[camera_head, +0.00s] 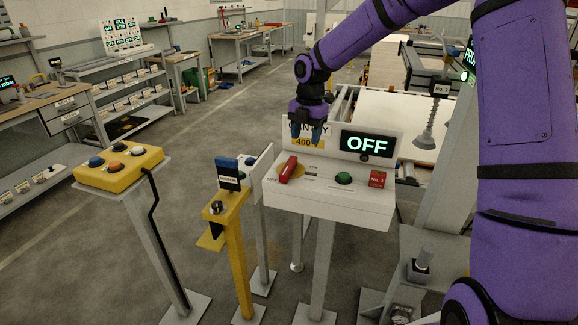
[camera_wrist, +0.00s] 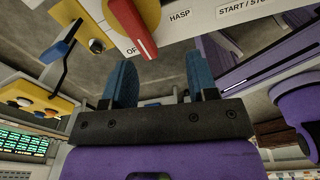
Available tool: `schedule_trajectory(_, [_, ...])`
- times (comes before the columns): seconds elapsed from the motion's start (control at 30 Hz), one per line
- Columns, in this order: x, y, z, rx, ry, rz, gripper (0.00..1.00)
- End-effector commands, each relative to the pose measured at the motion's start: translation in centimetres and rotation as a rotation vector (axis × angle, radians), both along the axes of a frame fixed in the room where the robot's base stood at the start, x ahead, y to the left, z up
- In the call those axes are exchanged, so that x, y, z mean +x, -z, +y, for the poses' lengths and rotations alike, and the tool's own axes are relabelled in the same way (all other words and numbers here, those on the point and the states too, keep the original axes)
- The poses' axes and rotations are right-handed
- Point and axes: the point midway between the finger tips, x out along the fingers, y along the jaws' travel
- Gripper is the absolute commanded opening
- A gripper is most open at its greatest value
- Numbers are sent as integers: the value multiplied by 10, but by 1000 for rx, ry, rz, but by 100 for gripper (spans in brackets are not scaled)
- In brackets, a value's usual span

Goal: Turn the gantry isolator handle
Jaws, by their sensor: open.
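The gantry isolator handle (camera_head: 288,169) is a red bar on a yellow round plate, at the left of the white control box (camera_head: 330,200). In the wrist view the red handle (camera_wrist: 132,27) shows past my fingertips, near the top centre. My gripper (camera_head: 308,135) points down above and behind the handle, in front of the yellow "400" label. Its two blue fingers also show in the wrist view (camera_wrist: 160,85), apart with nothing between them. The fingers do not touch the handle. The box display (camera_head: 367,144) reads OFF.
A yellow post (camera_head: 235,240) and a yellow button box (camera_head: 118,167) stand to the left. Bare floor lies between the stands.

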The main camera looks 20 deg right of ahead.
Motion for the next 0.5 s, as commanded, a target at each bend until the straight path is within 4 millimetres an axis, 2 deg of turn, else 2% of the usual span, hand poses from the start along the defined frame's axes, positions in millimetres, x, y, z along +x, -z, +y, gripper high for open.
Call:
schedule_trajectory(0.03, [6, 1, 16, -19, -65, -8, 53])
schedule_trajectory(0.1, [11, 0, 30, -43, -132, -20, 53])
schedule_trajectory(0.2, [15, 1, 42, -63, -189, -28, 53])
schedule_trajectory(0.37, [17, 7, 46, -71, -210, -31, 53])
schedule_trajectory(0.5, [17, 26, 46, -69, -207, -29, 53])
